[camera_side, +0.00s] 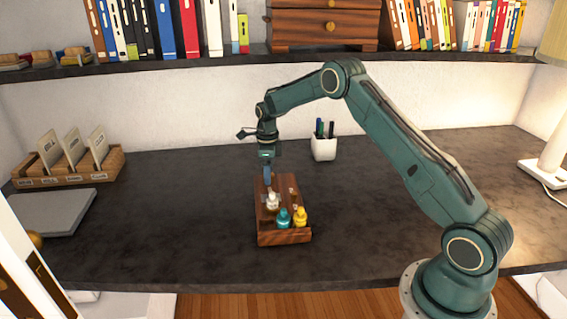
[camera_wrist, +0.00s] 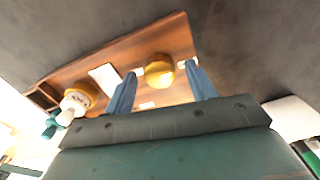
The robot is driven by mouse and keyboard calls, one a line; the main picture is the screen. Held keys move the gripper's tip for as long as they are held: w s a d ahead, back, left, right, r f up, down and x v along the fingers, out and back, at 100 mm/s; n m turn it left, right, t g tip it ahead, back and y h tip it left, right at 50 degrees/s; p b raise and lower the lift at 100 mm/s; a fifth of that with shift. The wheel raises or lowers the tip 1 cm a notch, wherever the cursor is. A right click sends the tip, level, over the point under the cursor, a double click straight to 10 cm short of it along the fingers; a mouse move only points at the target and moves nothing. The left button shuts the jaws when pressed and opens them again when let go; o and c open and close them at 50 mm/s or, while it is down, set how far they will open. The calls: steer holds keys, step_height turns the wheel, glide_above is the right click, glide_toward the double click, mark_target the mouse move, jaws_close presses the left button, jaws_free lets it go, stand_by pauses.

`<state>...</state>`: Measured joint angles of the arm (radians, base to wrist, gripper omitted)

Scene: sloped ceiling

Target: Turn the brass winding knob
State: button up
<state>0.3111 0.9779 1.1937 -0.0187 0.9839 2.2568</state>
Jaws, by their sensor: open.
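The round brass knob (camera_wrist: 159,72) sits on a wooden stand (camera_wrist: 120,50) in the wrist view. My gripper (camera_wrist: 161,84) is open, with one blue finger on each side of the knob and a gap visible beside it. In the side view my gripper (camera_side: 267,183) points down over the back part of the wooden stand (camera_side: 284,238). The knob cannot be made out there.
White (camera_side: 272,201), teal (camera_side: 284,217) and yellow (camera_side: 300,215) small bottles stand at the front of the stand. A pen cup (camera_side: 324,149) is behind to the right. A card tray (camera_side: 70,175) and grey slab (camera_side: 55,213) lie left. A shelf (camera_side: 200,60) hangs above.

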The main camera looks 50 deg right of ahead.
steer(key=shift+f, duration=0.35)
steer(key=c, duration=1)
